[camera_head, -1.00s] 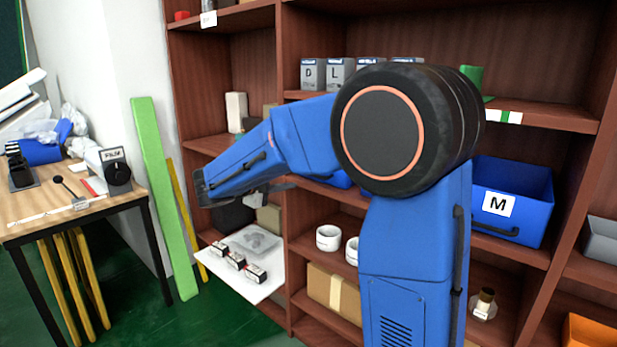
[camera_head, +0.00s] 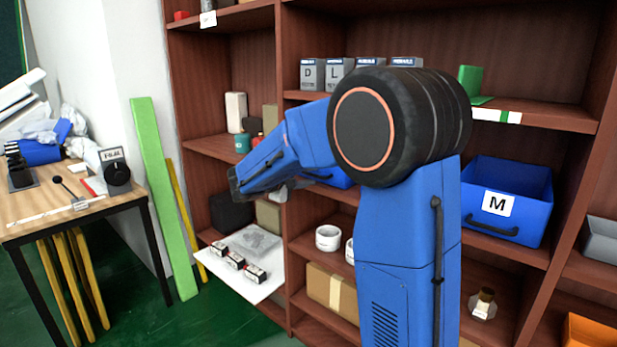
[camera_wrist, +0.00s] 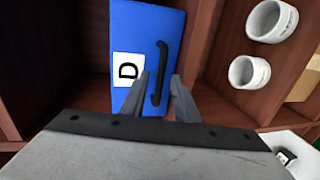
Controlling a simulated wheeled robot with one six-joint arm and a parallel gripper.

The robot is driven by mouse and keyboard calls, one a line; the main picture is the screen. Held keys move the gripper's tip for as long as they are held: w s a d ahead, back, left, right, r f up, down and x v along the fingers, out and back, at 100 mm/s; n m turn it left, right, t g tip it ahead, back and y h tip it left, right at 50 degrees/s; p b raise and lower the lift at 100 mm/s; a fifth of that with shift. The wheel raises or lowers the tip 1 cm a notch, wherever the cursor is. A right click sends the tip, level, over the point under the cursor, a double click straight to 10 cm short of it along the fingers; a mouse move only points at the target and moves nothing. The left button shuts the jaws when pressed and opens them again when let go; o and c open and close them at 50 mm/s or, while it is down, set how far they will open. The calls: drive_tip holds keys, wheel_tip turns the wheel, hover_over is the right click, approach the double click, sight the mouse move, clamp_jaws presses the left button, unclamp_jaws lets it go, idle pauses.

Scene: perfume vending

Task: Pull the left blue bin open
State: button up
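The left blue bin (camera_wrist: 150,22) bears a white label "D" and a black handle (camera_wrist: 160,72) in the wrist view. In the head view only a part of the bin (camera_head: 335,179) shows beside and below my arm. My gripper (camera_wrist: 161,76) is open in the wrist view, with one fingertip on each side of the handle's lower part. I cannot tell how far the tips are from the handle in depth. In the head view the fingers are mostly hidden by my arm.
A blue bin "M" (camera_head: 520,181) stands to the right. White rolls (camera_head: 328,238) and a cardboard box (camera_head: 332,287) are on lower shelves. A white board (camera_head: 240,279) with small boxes juts out below. A wooden table (camera_head: 80,204) stands left.

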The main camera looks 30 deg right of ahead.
clamp_jaws()
drive_tip(key=f+v, duration=0.2)
drive_tip(key=v, duration=0.7)
drive_tip(key=f+v, duration=0.2)
drive_tip(key=v, duration=0.8)
drive_tip(key=shift+a, duration=0.4)
drive_tip(key=shift+s, duration=0.15)
unclamp_jaws()
